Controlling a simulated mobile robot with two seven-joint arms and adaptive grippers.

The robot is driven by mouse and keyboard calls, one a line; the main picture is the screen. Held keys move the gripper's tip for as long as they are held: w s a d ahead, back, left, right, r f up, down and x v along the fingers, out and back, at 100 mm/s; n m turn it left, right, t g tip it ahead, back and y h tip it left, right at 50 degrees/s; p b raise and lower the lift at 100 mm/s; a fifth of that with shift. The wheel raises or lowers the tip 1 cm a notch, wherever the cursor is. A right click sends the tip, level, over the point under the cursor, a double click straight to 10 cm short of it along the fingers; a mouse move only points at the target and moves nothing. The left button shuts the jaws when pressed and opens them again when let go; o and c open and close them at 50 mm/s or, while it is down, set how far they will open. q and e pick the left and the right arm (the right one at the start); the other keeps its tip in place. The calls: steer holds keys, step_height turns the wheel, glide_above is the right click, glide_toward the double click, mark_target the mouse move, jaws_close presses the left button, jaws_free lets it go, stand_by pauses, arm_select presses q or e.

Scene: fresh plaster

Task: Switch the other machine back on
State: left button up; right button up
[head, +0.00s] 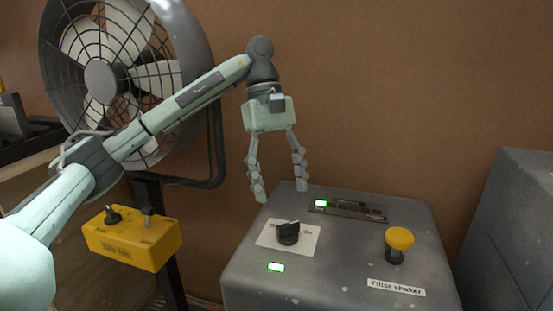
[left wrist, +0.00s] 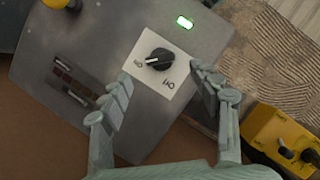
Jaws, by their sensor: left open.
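The grey Filter shaker cabinet (head: 335,270) stands at the lower right, with a black rotary knob (head: 288,233) on a white plate, also in the left wrist view (left wrist: 159,59). A green lamp (head: 276,267) is lit at its front, and a green light glows on its rear strip (head: 347,209). A yellow control box (head: 131,240), its label too small to read surely, carries two black controls beside the large fan (head: 103,80). My left gripper (head: 281,192) is open and empty above the cabinet. In the left wrist view its fingers (left wrist: 160,76) flank the knob plate, apart from the knob.
A yellow mushroom button (head: 399,239) stands up on the cabinet's right side. Another grey cabinet (head: 515,215) is at the far right. A brown wall (head: 400,80) rises behind. A dark frame (head: 215,150) supports the fan. The air above the cabinet's right half is clear.

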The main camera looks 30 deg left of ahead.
arm_select(q)
steer(key=shift+v, duration=2.7)
